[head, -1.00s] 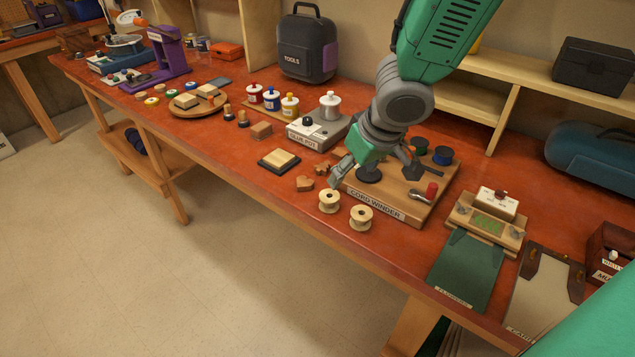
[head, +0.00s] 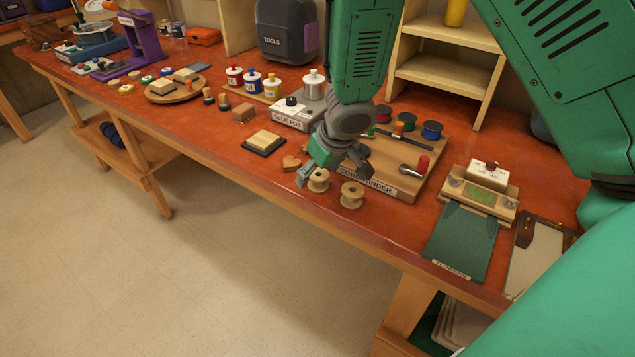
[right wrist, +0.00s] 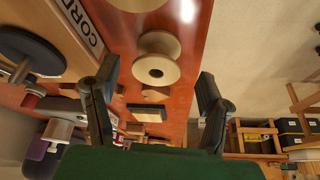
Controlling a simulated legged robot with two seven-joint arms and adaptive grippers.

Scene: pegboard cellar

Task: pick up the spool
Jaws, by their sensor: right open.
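Two pale wooden spools stand upright near the front edge of the bench. The left spool (head: 318,181) is beside the fingers of my right gripper (head: 334,170), and the right spool (head: 352,195) stands just right of it. In the right wrist view, the left spool (right wrist: 158,60) shows in the gap between the two open fingers of my right gripper (right wrist: 158,76), with nothing gripped. The other spool (right wrist: 138,4) is cut off at the top edge there. My left gripper is not in view.
The cord winder board (head: 398,184) lies right behind the spools, with a crank and dark discs on it. A wooden heart piece (head: 291,163) is left of the left spool. The bench edge is close in front.

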